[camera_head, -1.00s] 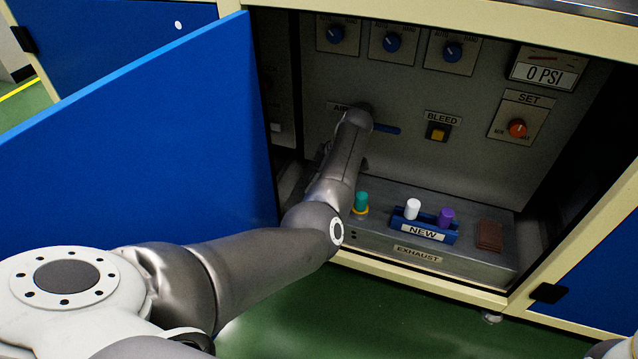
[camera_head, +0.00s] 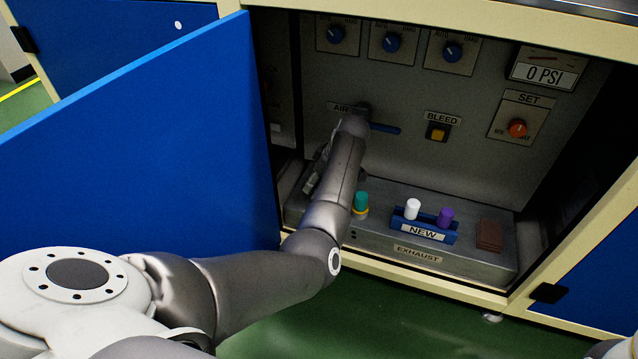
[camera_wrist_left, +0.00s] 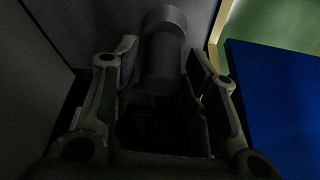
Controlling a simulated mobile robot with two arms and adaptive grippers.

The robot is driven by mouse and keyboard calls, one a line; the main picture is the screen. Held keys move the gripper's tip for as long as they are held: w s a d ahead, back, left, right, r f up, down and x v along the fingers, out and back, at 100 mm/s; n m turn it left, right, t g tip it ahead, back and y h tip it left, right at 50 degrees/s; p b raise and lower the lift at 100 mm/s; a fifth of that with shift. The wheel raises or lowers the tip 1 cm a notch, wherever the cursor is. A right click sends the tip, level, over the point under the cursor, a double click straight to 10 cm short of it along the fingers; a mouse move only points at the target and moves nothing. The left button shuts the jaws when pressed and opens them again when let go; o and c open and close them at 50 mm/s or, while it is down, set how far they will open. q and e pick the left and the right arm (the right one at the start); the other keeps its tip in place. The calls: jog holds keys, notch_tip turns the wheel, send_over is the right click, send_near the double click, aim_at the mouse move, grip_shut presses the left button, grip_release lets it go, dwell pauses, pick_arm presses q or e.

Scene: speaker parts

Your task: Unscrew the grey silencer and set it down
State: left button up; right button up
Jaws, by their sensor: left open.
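The grey silencer (camera_wrist_left: 163,50) is a dark grey cylinder with a wider end in the left wrist view. It lies between and beyond the fingertips of my left gripper (camera_wrist_left: 163,58), with dark gaps on both sides. The gripper is open, and I see no clear contact. In the head view, my left gripper (camera_head: 318,170) shows only partly beside my forearm, near the left end of the exhaust block. The silencer is hidden there behind my arm. My right gripper is not in view.
The grey exhaust block (camera_head: 385,241) carries a teal plug (camera_head: 361,201), a blue NEW holder (camera_head: 447,238) with white and purple plugs, and a brown block (camera_head: 489,236). A blue lever (camera_head: 385,128) is above. The open blue door (camera_head: 140,150) stands left of my arm.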

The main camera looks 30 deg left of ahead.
pick_arm(q)
jog(key=m+t, duration=0.1)
jog(key=m, duration=0.3)
jog(key=shift+m+t, duration=0.3)
jog(key=shift+t, duration=0.1)
jog(key=m+t+h, duration=0.1)
jog(key=m, duration=0.2)
jog(key=shift+c, duration=0.3)
jog(key=c, duration=0.5)
jog(key=n+g, duration=0.1)
jog(key=n, duration=0.2)
jog(key=n+g, duration=0.1)
jog(key=n, duration=0.2)
jog(key=shift+w+r+y, duration=0.1)
jog(key=shift+y, duration=0.3)
jog(key=n+g, duration=0.2)
jog(key=n, duration=0.3)
jog(key=shift+n, duration=0.3)
